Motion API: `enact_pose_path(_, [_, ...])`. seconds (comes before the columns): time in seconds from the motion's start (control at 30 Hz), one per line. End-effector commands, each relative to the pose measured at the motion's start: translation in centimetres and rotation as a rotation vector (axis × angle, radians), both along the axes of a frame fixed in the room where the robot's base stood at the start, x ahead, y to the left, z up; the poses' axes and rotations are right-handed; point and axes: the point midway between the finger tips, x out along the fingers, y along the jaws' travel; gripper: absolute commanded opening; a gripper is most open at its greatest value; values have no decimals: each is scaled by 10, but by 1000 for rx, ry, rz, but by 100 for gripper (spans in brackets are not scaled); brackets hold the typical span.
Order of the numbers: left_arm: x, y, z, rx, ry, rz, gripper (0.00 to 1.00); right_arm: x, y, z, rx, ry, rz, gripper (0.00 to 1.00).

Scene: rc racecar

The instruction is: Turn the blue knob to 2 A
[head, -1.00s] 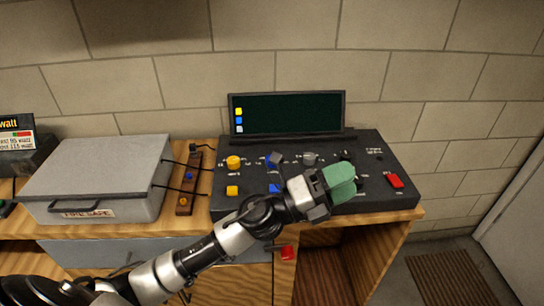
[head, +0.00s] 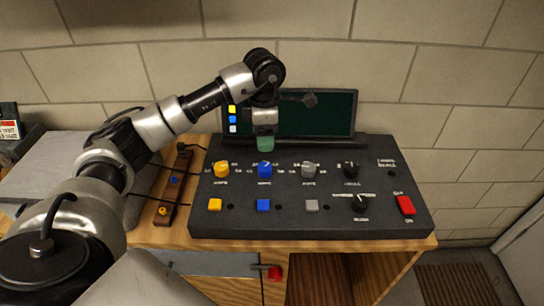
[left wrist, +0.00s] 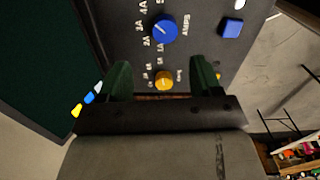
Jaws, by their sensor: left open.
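The blue knob (head: 265,170) sits in the upper row of the black control panel (head: 330,225), between a yellow knob (head: 221,169) and a grey knob (head: 308,169). My left gripper (head: 265,144) hangs above the panel's back edge, fingers down, just behind the blue knob and apart from it. In the left wrist view its two green fingers (left wrist: 162,78) stand wide apart and empty. That view shows the blue knob (left wrist: 164,28) with a white pointer line and "A" labels around it. The yellow knob (left wrist: 164,80) appears between the fingers there. My right gripper is not seen.
A dark screen (head: 330,115) with coloured squares stands behind the panel. Square buttons, black knobs and a red switch (head: 406,205) share the panel. A wooden strip (head: 170,190) with wires and a grey box (head: 40,160) lie left.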

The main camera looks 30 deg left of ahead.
Motion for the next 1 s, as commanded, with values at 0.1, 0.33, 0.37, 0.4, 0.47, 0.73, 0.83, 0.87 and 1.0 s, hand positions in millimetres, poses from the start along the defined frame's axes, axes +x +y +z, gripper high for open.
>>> enact_pose_path(0.1, [-1,-1,-18,-1,5,-1,64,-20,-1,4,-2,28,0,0])
enact_pose_path(0.33, [-1,-2,-62,-5,5,-1,64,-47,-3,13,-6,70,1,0])
enact_pose_path(0.37, [-2,-2,-68,-5,5,-1,64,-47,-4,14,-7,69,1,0])
enact_pose_path(0.4, [-2,-2,-74,-5,3,-2,64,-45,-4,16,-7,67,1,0])
enact_pose_path(0.47, [-1,-2,-83,-5,4,-2,64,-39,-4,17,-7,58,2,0])
enact_pose_path(0.73, [-1,-2,-101,-5,0,-3,64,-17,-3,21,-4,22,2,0])
enact_pose_path(0.83, [-1,-2,-102,-6,-1,-3,64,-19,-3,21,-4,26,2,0])
enact_pose_path(0.87, [-1,-2,-102,-6,-1,-3,64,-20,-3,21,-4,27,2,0])
enact_pose_path(1.0, [-1,-2,-102,-6,-1,-3,58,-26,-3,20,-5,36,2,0])
